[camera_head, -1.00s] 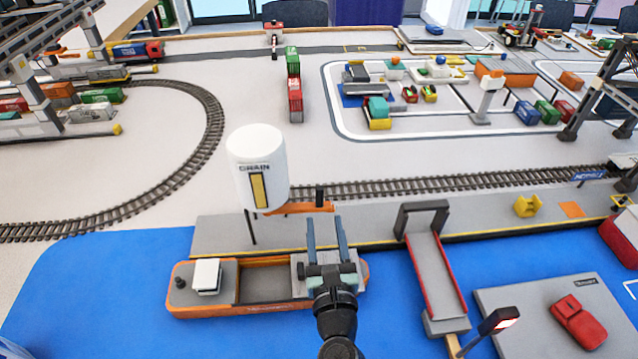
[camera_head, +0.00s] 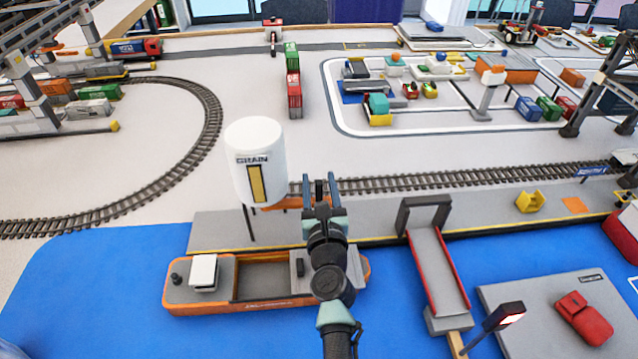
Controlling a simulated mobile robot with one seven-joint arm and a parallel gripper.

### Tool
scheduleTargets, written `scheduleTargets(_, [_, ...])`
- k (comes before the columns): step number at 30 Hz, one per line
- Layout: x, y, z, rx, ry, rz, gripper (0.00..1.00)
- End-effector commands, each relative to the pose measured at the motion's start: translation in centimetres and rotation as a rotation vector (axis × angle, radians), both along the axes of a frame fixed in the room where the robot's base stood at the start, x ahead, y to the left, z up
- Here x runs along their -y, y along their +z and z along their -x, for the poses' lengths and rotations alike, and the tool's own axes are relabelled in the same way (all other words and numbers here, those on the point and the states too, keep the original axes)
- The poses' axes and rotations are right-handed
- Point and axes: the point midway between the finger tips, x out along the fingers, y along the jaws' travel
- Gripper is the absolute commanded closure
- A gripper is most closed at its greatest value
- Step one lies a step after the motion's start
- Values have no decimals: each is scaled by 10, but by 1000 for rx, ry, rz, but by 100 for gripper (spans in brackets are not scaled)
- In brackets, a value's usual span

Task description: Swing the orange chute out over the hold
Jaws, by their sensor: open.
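The orange chute (camera_head: 286,203) sticks out to the right from under the white grain silo (camera_head: 257,165), along the quay. A dark upright peg (camera_head: 319,190) stands at its right end. My gripper (camera_head: 320,182) is open, with its two blue fingers on either side of the peg in the picture. I cannot tell whether they touch it. My gripper hides the chute's right end. The orange ship (camera_head: 210,308) lies on the blue water in front of the quay. Its open hold (camera_head: 263,280) is in front of the silo, and the chute does not reach over it.
A railway track (camera_head: 440,181) runs behind the quay (camera_head: 220,232). A grey ramp with red sides (camera_head: 438,268) stands to the right of my arm. A lamp post (camera_head: 503,315) stands at the front right. Open blue water lies left of the ship.

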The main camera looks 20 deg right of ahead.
Motion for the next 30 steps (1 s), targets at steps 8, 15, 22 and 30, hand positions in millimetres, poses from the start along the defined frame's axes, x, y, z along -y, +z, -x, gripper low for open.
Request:
scheduleTargets(8, [0, 0, 0, 0, 0, 0, 90])
scheduleTargets(15, [0, 0, 0, 1, 0, 0, 100])
scheduleTargets(22, [0, 0, 0, 0, 0, 0, 100])
scheduleTargets(30, [0, 0, 0, 1, 0, 0, 100])
